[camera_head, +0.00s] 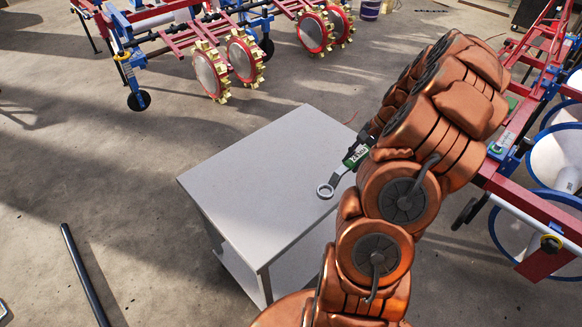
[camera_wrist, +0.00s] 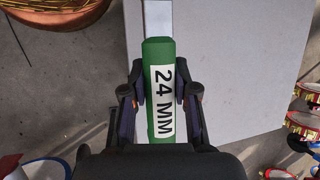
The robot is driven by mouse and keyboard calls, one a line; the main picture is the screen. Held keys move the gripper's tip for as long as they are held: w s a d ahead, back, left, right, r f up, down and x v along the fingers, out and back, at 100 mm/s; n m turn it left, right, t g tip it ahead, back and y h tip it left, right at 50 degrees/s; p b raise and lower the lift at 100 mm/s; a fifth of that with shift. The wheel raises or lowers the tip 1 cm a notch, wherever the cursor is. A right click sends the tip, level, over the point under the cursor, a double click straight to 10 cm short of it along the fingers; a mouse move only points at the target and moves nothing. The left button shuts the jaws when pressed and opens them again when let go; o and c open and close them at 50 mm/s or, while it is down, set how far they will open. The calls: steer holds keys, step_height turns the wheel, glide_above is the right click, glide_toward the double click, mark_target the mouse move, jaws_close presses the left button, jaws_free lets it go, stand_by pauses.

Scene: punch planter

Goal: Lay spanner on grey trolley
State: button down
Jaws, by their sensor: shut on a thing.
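The spanner (camera_head: 326,190) has a grey ring end and a green part with a white label. In the wrist view the green part (camera_wrist: 160,60) reads "24 MM" and lies between the fingers of my gripper (camera_wrist: 160,95), which is shut on it. The grey trolley (camera_head: 260,180) stands in the middle of the head view. The spanner shows over the right part of its top; I cannot tell whether it touches. The trolley top also shows behind the spanner in the wrist view (camera_wrist: 225,60). My arm hides the trolley's right side and most of my gripper in the head view.
A red and blue planter frame with toothed wheels (camera_head: 245,62) stands behind the trolley. Another red frame with white and blue hoppers (camera_head: 556,160) is at the right. A dark bar (camera_head: 84,272) is at the lower left. The trolley top is otherwise bare.

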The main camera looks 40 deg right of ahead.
steer(key=w+a, duration=0.1)
steer(key=w, duration=0.3)
steer(key=w+a+f+p, duration=0.1)
steer(key=w+a, duration=0.1)
steer(key=w, duration=0.3)
steer(key=w+a+p, duration=0.1)
steer(key=w, duration=0.4)
steer(key=shift+w+a+f, duration=0.15)
steer(key=shift+a+f, duration=0.05)
steer(key=shift+a, duration=0.2)
steer(key=shift+w+a+f+p, duration=0.1)
steer(key=shift+w+f+p, duration=0.1)
steer(key=shift+f, duration=0.7)
steer(key=shift+w+f+p, duration=0.1)
steer(key=shift+f+p, duration=0.05)
steer(key=shift+f, duration=0.75)
steer(key=c, duration=0.9)
jaws_free()
steer(key=b+v, duration=0.1)
steer(key=v, duration=1.1)
